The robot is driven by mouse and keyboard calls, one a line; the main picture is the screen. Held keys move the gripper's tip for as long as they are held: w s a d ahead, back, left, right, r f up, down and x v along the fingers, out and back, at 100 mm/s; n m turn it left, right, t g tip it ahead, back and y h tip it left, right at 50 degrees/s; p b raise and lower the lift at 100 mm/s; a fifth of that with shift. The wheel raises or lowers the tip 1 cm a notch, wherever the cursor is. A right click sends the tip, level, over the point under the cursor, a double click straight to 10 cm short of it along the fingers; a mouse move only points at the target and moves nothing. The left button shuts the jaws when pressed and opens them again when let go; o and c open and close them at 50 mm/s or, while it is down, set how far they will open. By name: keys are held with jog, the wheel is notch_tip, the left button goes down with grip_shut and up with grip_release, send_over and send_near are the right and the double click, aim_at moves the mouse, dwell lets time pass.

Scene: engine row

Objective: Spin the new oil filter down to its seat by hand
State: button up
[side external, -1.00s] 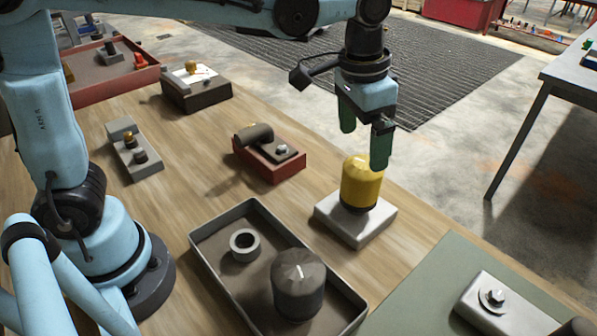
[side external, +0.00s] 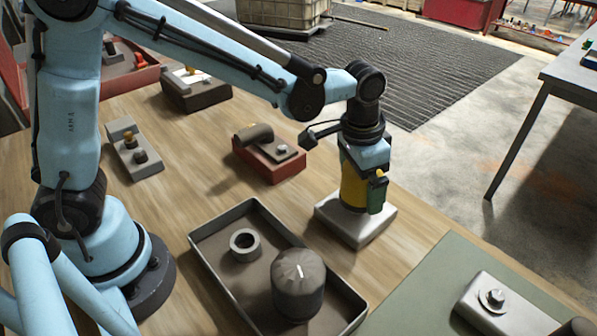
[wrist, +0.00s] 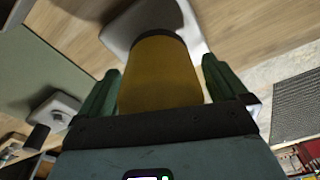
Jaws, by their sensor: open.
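The yellow oil filter (side external: 352,186) stands upright on a pale grey block (side external: 335,228) near the table's right edge. It also fills the middle of the wrist view (wrist: 158,75), with a dark band at its base end against the pale block (wrist: 128,28). My gripper (side external: 362,185) is down over the filter from above. In the wrist view, its green fingers (wrist: 160,88) stand on either side of the filter, open, with a gap visible at the right finger. The left finger is close to the filter; I cannot tell whether it touches.
A metal tray (side external: 222,285) in front holds a dark grey canister (side external: 298,285) and a grey ring (side external: 244,244). A red block with a dark cylinder (side external: 270,160) stands behind the filter to the left. A green mat (side external: 425,290) with a grey fixture (side external: 500,300) lies at right.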

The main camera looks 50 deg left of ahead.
jog(key=shift+c, duration=0.2)
jog(key=c, duration=1.2)
jog(key=shift+m, duration=0.3)
jog(key=shift+c, duration=0.3)
jog(key=o, duration=1.3)
jog(key=shift+r, duration=0.1)
